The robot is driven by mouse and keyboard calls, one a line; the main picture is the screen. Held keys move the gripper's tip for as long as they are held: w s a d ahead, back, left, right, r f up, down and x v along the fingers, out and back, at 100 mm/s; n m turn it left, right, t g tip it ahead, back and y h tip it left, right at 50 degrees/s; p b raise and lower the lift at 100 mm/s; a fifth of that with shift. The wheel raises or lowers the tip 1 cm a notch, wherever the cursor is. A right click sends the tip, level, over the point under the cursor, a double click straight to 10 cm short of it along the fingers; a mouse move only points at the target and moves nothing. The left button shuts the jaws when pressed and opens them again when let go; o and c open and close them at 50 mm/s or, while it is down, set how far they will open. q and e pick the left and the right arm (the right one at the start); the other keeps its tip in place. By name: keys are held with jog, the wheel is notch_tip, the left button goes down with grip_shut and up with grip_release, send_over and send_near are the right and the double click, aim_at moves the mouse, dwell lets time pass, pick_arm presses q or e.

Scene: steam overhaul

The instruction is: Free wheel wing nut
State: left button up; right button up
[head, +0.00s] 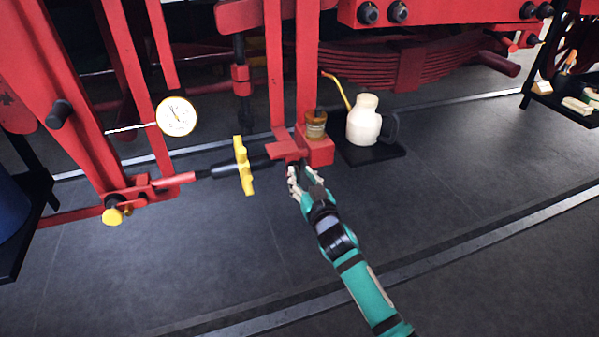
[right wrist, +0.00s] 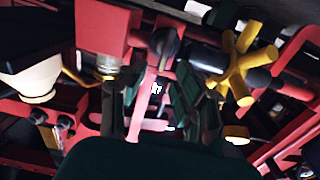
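A yellow spoked handwheel (head: 243,165) sits on a dark horizontal shaft joined to a red rod. It also shows at the upper right of the right wrist view (right wrist: 238,68). A small dark part (right wrist: 163,42), possibly the wing nut, sits beside the red block; its shape is too dark to be sure. My right gripper (head: 298,180) is just right of the handwheel, below the red bracket. In the right wrist view its dark fingers (right wrist: 155,88) stand apart, with the dark part beyond them. No grip on it shows. My left gripper is not in view.
An amber jar (head: 316,126) stands on the red bracket (head: 318,152). Right of it, a white oil can (head: 364,122) stands on a black tray (head: 376,153). A round gauge (head: 177,117) and red frame bars (head: 72,90) are at left. The floor in front is clear.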

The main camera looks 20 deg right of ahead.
jog(key=shift+w, duration=0.95)
jog(key=shift+c, duration=0.2)
grip_shut()
